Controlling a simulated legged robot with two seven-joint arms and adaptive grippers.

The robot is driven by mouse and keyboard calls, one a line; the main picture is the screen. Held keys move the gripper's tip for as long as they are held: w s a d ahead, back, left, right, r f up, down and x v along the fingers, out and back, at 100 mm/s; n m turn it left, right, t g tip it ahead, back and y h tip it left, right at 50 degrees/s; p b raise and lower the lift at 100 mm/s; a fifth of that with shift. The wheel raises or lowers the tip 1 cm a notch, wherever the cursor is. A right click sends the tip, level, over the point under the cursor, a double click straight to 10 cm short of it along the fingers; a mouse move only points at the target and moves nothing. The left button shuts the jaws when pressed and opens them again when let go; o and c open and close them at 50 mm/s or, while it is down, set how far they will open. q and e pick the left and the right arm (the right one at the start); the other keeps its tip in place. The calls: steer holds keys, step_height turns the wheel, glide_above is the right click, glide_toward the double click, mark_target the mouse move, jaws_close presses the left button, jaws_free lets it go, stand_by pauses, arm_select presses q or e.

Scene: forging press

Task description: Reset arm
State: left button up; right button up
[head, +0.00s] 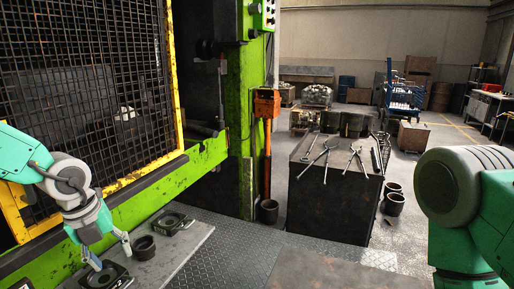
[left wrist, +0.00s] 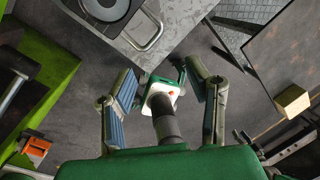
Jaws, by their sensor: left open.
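My left gripper (head: 111,254) hangs in the lower left of the head view, fingers spread and pointing down. It is open, with no object seen held, over the grey bench beside the press. A dark ring-shaped cup (head: 143,247) stands just right of its fingers. A black die plate (head: 107,276) lies below the fingers, partly cut off by the frame. In the left wrist view the open fingers (left wrist: 162,88) show apart, with dark floor behind. My right arm shows at the right edge of the head view; its gripper is out of view.
The green press with a yellow-framed mesh guard (head: 85,85) stands close at left. Another black die plate (head: 168,223) lies on the grey bench (head: 182,252). A dark table (head: 333,205) holds several tongs (head: 321,157). Dark pots (head: 268,211) stand on the floor.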

arm_select(q)
steer(key=s+a+f+m, duration=0.1)
steer(key=f, duration=0.1)
steer(key=s+f+m+y, duration=0.1)
steer(key=f+m, duration=0.1)
steer(key=s+a+f+m+g+y, duration=0.1)
steer(key=f+m, duration=0.1)
steer(key=shift+s+a+f, duration=0.15)
steer(key=shift+s+a, duration=0.15)
steer(key=s+a+f+m+y, duration=0.4)
steer(key=s+f+m, duration=0.7)
steer(key=m, duration=0.5)
steer(key=s+d+f+m+h, duration=0.2)
steer(key=s+d+f+m, duration=0.2)
steer(key=s+m, duration=0.6)
steer(key=s+d+f+m+h, duration=0.35)
steer(key=s+m, duration=0.35)
steer(key=m, duration=0.4)
step_height(320, 180, down, 14)
steer(key=w+d+m+b, duration=0.1)
steer(key=w+d+b, duration=0.1)
steer(key=b, duration=1.2)
steer(key=shift+f+y, duration=0.15)
steer(key=shift+y, duration=0.2)
arm_select(e)
step_height(320, 180, down, 14)
arm_select(q)
steer(key=shift+d, duration=0.1)
arm_select(e)
steer(key=shift+s+d, duration=0.1)
